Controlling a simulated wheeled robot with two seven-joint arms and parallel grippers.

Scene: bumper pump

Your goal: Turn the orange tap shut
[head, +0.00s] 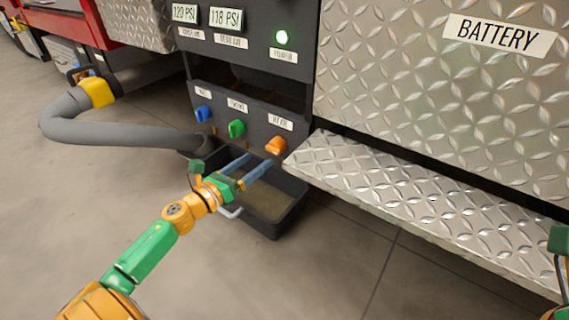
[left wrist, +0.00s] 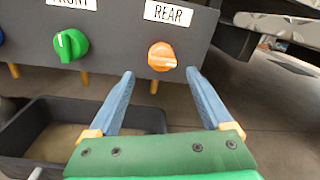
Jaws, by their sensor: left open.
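The orange tap (head: 276,145) sits on the dark panel under a label, to the right of the green tap. In the left wrist view the orange tap (left wrist: 162,57) is under the "REAR" label, with its pale mark pointing roughly sideways. My left gripper (head: 259,163) is open and empty, just short of the orange tap. In the left wrist view its two blue fingers (left wrist: 160,73) point at the tap, one on each side below it, not touching it. Part of my right arm (head: 560,255) shows at the right edge of the head view; its fingertips are not clearly visible.
The green tap (head: 236,128) and blue tap (head: 203,114) are left of the orange one. A dark tray (head: 276,232) lies on the floor below the panel. A metal tread-plate step (head: 430,195) juts out at right. A grey hose (head: 115,128) curves at left.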

